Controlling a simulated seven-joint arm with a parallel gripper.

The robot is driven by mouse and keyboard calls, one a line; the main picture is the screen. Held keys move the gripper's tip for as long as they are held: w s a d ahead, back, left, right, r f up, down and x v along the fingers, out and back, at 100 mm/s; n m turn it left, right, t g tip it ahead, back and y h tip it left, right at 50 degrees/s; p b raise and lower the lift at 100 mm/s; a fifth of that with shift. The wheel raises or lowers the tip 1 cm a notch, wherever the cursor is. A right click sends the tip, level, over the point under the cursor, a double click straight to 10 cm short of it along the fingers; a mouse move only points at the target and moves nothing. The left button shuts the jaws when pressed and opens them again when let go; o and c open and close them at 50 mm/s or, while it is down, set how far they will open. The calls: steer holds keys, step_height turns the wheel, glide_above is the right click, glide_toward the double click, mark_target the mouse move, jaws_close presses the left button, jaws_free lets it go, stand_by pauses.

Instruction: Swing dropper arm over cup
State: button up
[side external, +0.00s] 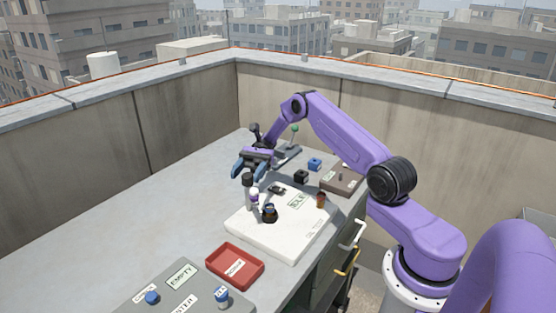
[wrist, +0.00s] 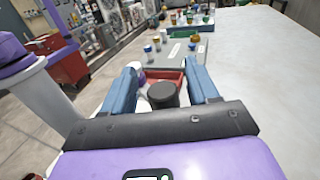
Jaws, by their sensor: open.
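A white board (side external: 285,237) on the bench carries several small parts. Near its left corner stands a dark-capped upright post (side external: 248,179), with a white and purple piece (side external: 254,196) beside it. A dark rounded piece (side external: 269,213) is near the front, and a small brown cup-like piece (side external: 321,200) stands at the right. I cannot tell which part is the dropper arm. My gripper (side external: 248,168) is open above the post. In the wrist view, the black round cap (wrist: 162,95) shows between my two blue fingers (wrist: 162,88), with a visible gap on both sides.
A red tray (side external: 216,266) lies in front of the board, near a grey panel (side external: 132,305) with blue knobs. Behind are a black block (side external: 301,176), a blue block (side external: 314,164), a brown-grey box (side external: 339,183) and a green-balled lever (side external: 295,128). The bench's left side is clear.

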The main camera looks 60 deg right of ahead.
steer(key=shift+r, duration=0.5)
steer(key=s+a+r, duration=0.1)
steer(key=s+r, duration=0.9)
steer(key=s, duration=0.4)
steer(key=shift+a, duration=0.25)
